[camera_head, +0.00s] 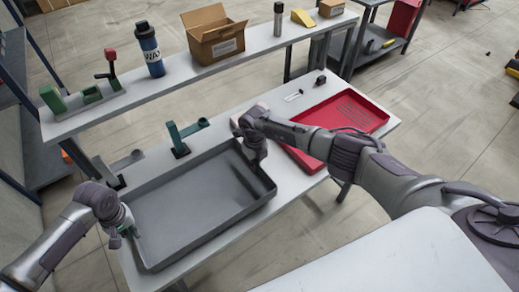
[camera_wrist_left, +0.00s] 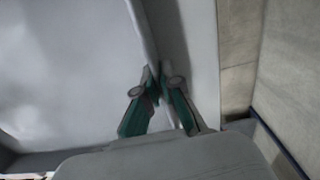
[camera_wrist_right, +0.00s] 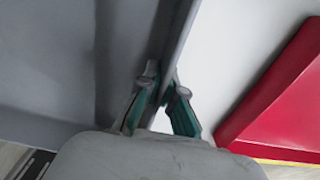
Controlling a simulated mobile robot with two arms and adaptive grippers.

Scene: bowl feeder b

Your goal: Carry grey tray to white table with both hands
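The grey tray (camera_head: 195,200) lies flat on a pale worktable (camera_head: 292,190) and looks empty. My left gripper (camera_head: 132,232) is at the tray's left wall; in the left wrist view its green-padded fingers (camera_wrist_left: 159,72) are close together with the tray wall (camera_wrist_left: 146,35) between the tips. My right gripper (camera_head: 255,163) is at the tray's right wall; in the right wrist view its fingers (camera_wrist_right: 161,78) pinch the wall (camera_wrist_right: 180,35). The fingertips are partly hidden in the head view. A white table top (camera_head: 385,262) shows at the bottom right.
A red tray (camera_head: 345,112) lies right of the grey tray, also showing in the right wrist view (camera_wrist_right: 285,95). Green-and-grey fixtures (camera_head: 182,138) stand behind the grey tray. A raised shelf (camera_head: 180,82) holds a bottle (camera_head: 150,52) and an open cardboard box (camera_head: 213,38).

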